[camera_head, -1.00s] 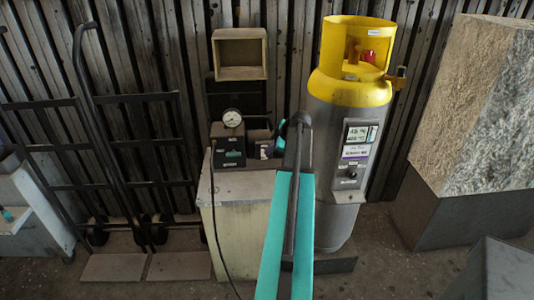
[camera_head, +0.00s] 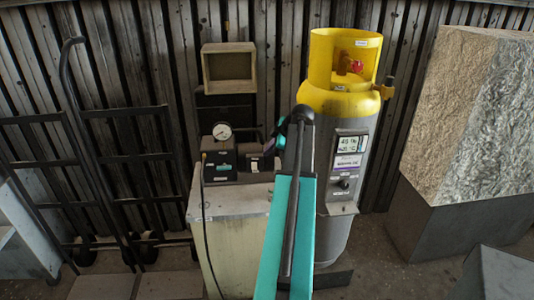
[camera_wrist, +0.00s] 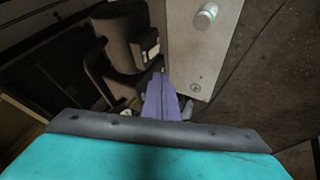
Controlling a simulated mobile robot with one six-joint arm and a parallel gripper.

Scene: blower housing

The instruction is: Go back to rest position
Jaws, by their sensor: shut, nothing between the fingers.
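My gripper (camera_wrist: 164,98) shows in the wrist view as two purple fingers, shut and with nothing between them. They point at the pale cabinet top (camera_wrist: 205,50) and a dark device (camera_wrist: 130,45) beside it. In the head view my teal arm reaches up the middle, in front of the cream cabinet (camera_head: 228,235); the fingers are hidden there. I cannot tell whether the fingers touch anything.
A black device with a round gauge (camera_head: 222,132) sits on the cabinet. A yellow-topped grey cylinder (camera_head: 340,100) stands close right of my arm. A rough stone block (camera_head: 460,110) is further right, hand trucks (camera_head: 110,160) are left. A small white jar (camera_wrist: 206,16) shows in the wrist view.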

